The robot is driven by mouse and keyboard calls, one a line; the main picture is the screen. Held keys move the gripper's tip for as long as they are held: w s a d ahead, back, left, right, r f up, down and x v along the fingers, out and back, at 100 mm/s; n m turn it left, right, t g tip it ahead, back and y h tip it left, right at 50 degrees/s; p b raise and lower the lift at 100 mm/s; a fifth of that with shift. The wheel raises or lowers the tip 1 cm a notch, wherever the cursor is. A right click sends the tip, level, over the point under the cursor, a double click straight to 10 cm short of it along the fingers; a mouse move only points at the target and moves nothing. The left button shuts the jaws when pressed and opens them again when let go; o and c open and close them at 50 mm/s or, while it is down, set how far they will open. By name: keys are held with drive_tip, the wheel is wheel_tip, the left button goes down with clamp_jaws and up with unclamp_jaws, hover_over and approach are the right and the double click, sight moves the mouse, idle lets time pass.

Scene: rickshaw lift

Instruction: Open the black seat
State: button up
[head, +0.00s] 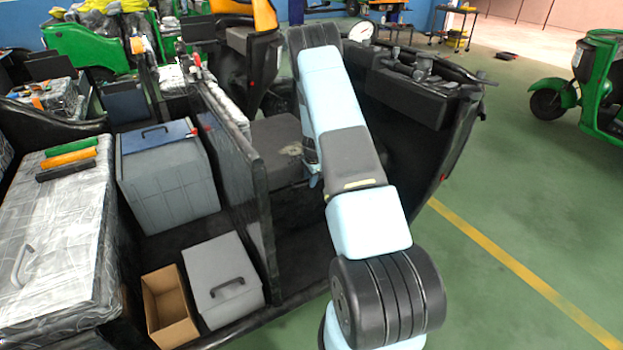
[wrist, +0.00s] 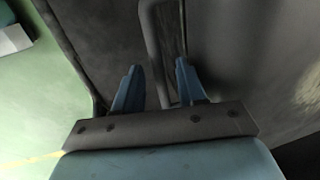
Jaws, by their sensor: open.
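The black seat (head: 277,138) is in the rickshaw's middle, with a pale worn patch on top; my arm hides its right part in the head view. Its lid looks down. In the wrist view a dark grey surface (wrist: 235,60) with a pale patch fills the right side, likely the same seat. A dark bent handle bar (wrist: 153,40) runs down the middle there. My gripper (wrist: 157,67) is open, with a blue finger on either side of the handle's lower part. I cannot tell whether the fingers touch it. In the head view the gripper is mostly hidden behind my arm.
A black partition (head: 240,165) stands left of the seat. Beyond it are a grey box with a blue lid (head: 170,190), a smaller grey box (head: 222,280) and an open cardboard box (head: 168,308). Green floor (head: 500,190) is clear at right.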

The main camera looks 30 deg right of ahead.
clamp_jaws()
idle(0.4)
